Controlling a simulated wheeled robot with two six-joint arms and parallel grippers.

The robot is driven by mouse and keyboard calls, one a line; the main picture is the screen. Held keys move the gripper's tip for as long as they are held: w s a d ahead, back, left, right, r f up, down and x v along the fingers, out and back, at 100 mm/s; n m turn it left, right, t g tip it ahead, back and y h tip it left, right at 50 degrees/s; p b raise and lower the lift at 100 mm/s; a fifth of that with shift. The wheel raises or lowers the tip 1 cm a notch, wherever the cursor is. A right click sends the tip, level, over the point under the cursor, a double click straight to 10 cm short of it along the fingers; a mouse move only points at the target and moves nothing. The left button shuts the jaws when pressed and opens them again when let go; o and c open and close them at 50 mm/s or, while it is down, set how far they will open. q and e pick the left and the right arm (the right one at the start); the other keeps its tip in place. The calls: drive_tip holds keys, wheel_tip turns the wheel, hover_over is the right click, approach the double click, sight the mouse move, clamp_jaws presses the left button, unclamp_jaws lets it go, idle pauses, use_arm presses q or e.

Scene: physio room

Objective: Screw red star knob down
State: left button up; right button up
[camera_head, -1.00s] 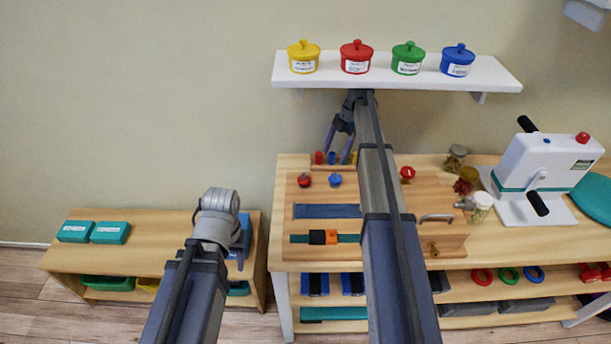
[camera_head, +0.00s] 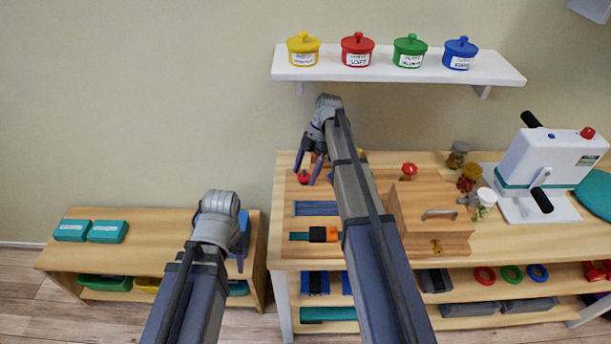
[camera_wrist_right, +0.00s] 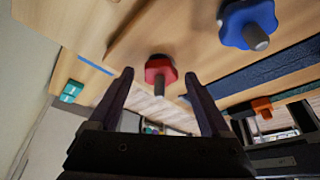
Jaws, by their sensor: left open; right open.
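The red star knob (camera_head: 304,178) is on the left part of the wooden board (camera_head: 286,215). In the right wrist view the red star knob (camera_wrist_right: 159,70) shows with a grey threaded stem, just beyond the gripper's tips. My right gripper (camera_head: 306,174) is open, with its fingers pointing down around or just above the knob; contact cannot be told.
A blue star knob (camera_wrist_right: 250,24) stands beside the red one. A wooden box (camera_head: 420,212) with a metal handle is to the right on the board. A white shelf (camera_head: 400,77) with several coloured pots hangs above. A white machine (camera_head: 540,165) stands at the right.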

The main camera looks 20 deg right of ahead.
drive_tip(key=shift+f, duration=0.15)
drive_tip(key=shift+c, duration=0.4)
clamp_jaws()
